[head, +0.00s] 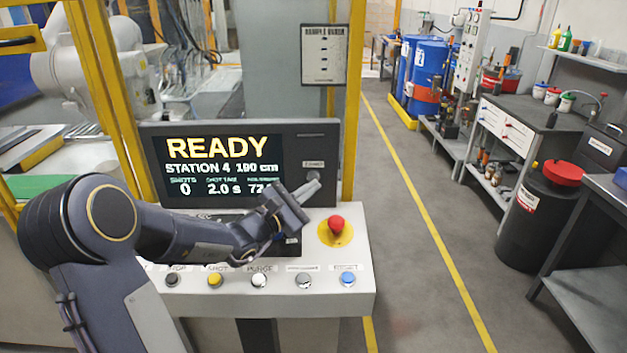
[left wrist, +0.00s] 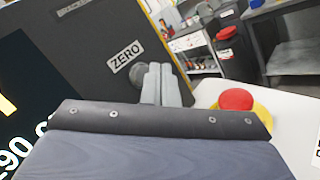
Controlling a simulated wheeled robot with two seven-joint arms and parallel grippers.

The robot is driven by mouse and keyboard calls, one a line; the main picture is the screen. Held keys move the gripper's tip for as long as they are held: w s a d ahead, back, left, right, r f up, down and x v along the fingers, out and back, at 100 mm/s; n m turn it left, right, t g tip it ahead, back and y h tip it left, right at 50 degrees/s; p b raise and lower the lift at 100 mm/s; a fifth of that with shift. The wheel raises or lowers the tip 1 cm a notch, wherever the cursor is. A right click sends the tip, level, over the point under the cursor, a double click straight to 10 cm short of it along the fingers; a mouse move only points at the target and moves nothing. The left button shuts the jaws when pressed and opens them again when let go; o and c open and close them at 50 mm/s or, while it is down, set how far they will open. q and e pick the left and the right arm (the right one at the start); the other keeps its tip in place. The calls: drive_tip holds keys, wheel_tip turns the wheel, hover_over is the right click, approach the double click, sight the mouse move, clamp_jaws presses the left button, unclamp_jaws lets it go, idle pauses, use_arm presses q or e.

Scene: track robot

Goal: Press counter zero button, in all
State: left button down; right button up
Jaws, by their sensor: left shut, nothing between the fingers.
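The black control panel (head: 320,150) carries a lit screen (head: 215,170) reading READY, STATION 4, 190 cm, with SHOTS at 0. My left gripper (head: 313,180) is shut and empty, its fingertips at the panel's right part, just below a small label. In the left wrist view, a white ZERO label (left wrist: 125,56) sits on the panel. A dark round button (left wrist: 136,75) shows below the label, partly hidden behind the finger tips of my left gripper (left wrist: 160,74). I cannot tell whether the tips touch it. My right gripper is not in view.
A red mushroom button (head: 336,225) on a yellow plate stands right of the gripper on the white console (head: 345,255). A row of small buttons, including a yellow one (head: 215,280) and a blue one (head: 347,280), lines its front. A yellow post (head: 354,100) rises behind.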

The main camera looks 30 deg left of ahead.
use_arm(q)
drive_tip(key=shift+s+d+b, duration=0.3)
drive_tip(key=shift+s+d, duration=0.1)
drive_tip(key=shift+s, duration=0.3)
drive_tip(key=shift+s+d+b, duration=0.25)
drive_tip(key=shift+s+d, duration=0.2)
drive_tip(key=shift+s, duration=0.25)
drive_tip(key=shift+s+d+b, duration=0.3)
drive_tip(key=shift+s+d, duration=0.1)
drive_tip(key=shift+s, duration=0.3)
drive_tip(key=shift+d, duration=0.1)
drive_tip(key=s+d+f+m+g+h, duration=0.2)
drive_tip(key=s+d+m+g+h, duration=0.5)
drive_tip(key=s+d+m+g, duration=0.7)
drive_tip(key=s+a+f+m+y, duration=0.2)
drive_tip(key=s+f+m+y, duration=0.6)
drive_tip(key=s+m, duration=0.2)
drive_tip(key=s, duration=0.2)
drive_tip(key=shift+s+a+t, duration=0.35)
drive_tip(key=shift+t, duration=0.05)
